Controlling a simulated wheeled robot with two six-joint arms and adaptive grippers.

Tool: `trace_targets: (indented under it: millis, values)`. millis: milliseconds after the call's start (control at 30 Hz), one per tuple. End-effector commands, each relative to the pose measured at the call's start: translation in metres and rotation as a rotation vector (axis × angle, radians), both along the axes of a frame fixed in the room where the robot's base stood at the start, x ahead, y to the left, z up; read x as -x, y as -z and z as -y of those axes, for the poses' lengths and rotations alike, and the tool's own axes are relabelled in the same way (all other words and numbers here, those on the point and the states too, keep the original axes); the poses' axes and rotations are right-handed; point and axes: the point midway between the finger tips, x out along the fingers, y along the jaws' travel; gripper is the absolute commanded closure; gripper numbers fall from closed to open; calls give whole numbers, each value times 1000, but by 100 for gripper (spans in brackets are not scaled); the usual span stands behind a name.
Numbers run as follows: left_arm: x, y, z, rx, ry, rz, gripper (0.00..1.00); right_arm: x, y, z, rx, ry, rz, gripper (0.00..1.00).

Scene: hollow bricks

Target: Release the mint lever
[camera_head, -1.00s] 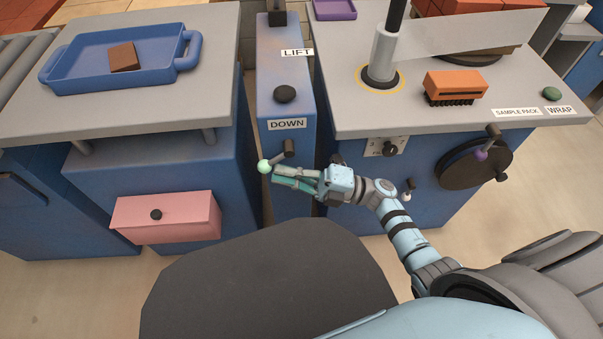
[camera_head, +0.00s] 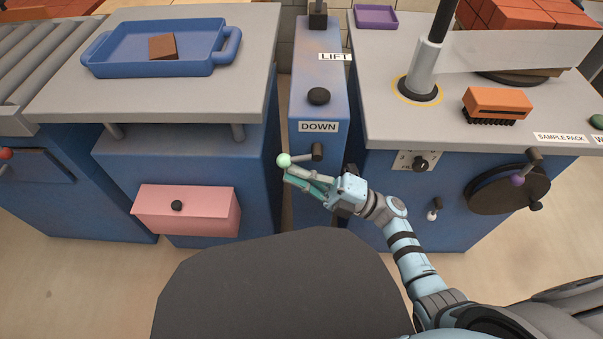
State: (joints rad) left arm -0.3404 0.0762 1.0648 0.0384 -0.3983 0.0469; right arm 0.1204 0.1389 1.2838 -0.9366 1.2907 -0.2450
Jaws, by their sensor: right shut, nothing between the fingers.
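The mint lever has a pale mint ball knob (camera_head: 283,160) on a grey arm that runs left from a dark pivot (camera_head: 317,152). It sits on the front of the narrow blue lift column (camera_head: 305,110), below the DOWN label, and lies nearly level. My right gripper (camera_head: 290,175) is shut and empty. Its fingertips point up and left, just under and right of the knob. I cannot tell whether they touch it. My left gripper is out of view.
A pink drawer (camera_head: 186,210) juts out at left below a bench with a blue tray (camera_head: 155,62) holding a brown block (camera_head: 162,47). At right, a bench carries an orange brush (camera_head: 497,104) and a dark crank wheel (camera_head: 508,190). Red bricks (camera_head: 510,24) stand behind.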

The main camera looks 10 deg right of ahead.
Motion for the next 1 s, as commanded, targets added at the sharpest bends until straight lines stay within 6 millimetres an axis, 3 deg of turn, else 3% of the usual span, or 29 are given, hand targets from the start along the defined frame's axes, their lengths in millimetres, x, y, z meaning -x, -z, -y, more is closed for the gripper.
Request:
trace_targets:
  millis: [267, 467, 733, 1000]
  values:
    - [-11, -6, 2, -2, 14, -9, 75, 3, 12, 8, 2, -1, -1, 100]
    - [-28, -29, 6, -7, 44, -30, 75, 9, 30, 24, 1, -5, -1, 100]
    - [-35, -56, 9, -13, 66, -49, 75, 34, 78, 77, 2, -5, -5, 100]
    - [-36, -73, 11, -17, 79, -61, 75, 43, 91, 94, 0, -5, 0, 100]
